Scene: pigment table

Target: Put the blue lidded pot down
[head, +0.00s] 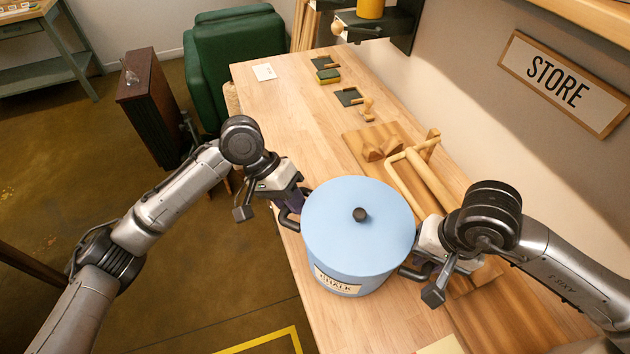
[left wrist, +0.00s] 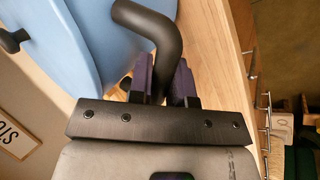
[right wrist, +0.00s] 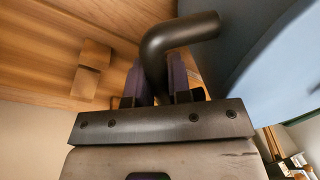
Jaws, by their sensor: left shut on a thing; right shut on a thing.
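The blue lidded pot (head: 358,245) is upright in the head view, with a black lid knob and a CHALK label on its front. It appears over the near part of the wooden table (head: 300,110); I cannot tell whether its base touches the tabletop. My left gripper (head: 291,208) is shut on the pot's left black handle, which shows between the jaws in the left wrist view (left wrist: 158,40). My right gripper (head: 418,268) is shut on the right handle, which shows between the jaws in the right wrist view (right wrist: 170,50). The pot's underside is hidden.
A wooden board (head: 357,146) with wooden pieces and a wooden frame (head: 428,178) lies behind and right of the pot. The table's left stretch behind the pot is clear. A green armchair (head: 232,60) stands beyond.

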